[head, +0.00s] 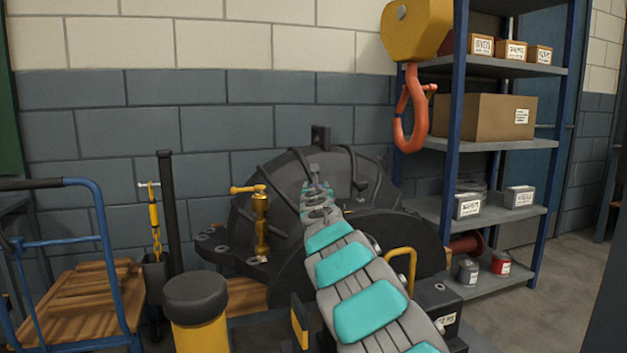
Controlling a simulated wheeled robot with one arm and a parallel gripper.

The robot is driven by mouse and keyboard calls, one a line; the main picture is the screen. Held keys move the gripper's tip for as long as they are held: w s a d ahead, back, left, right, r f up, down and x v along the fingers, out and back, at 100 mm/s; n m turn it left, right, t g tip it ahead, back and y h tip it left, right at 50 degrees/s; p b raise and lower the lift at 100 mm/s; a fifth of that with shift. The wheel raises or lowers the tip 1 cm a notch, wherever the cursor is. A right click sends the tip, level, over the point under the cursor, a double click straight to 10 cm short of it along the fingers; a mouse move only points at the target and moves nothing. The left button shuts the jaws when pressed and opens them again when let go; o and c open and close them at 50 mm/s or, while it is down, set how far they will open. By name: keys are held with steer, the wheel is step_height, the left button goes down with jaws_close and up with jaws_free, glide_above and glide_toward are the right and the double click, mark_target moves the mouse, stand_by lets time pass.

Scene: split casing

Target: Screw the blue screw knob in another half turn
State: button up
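The dark grey split casing (262,215) stands in the middle of the head view, with a flanged edge and a rounded front part. My grey and teal arm reaches up from the bottom right across it. My gripper (316,180) is small at the far end of the arm, over the upper middle of the casing. Its fingers are too small to make out, so I cannot tell if it is open, shut or touching anything. I cannot make out a blue screw knob; my arm covers part of the casing.
A yellow hoist block with an orange hook (411,110) hangs right of the casing. A brass valve (261,220) stands at its left. A blue cart (105,225) and a yellow post with a black cap (196,300) are at left, shelves (487,145) at right.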

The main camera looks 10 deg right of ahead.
steer(key=m+h+p, duration=0.1)
steer(key=h, duration=0.1)
steer(key=m+h+p, duration=0.1)
steer(key=h, duration=0.1)
steer(key=shift+d+m+g, duration=0.15)
steer(key=shift+m+g, duration=0.15)
steer(key=shift+g, duration=0.1)
steer(key=m+h, duration=0.1)
steer(key=g+h, duration=0.1)
steer(key=shift+s+d+f+m+h+p, duration=0.1)
steer(key=shift+s+d+m+h+p, duration=0.05)
steer(key=shift+d+m+h+p, duration=0.2)
steer(key=shift+s+m+g+h, duration=0.1)
steer(key=shift+m+g+h, duration=0.35)
steer(key=shift+g, duration=0.05)
steer(key=shift+d, duration=0.15)
steer(key=o, duration=1.4)
steer(key=shift+c, duration=0.2)
steer(key=b+v, duration=0.1)
steer(key=v, duration=0.6)
steer(key=shift+s+a, duration=0.25)
steer(key=shift+a, duration=0.05)
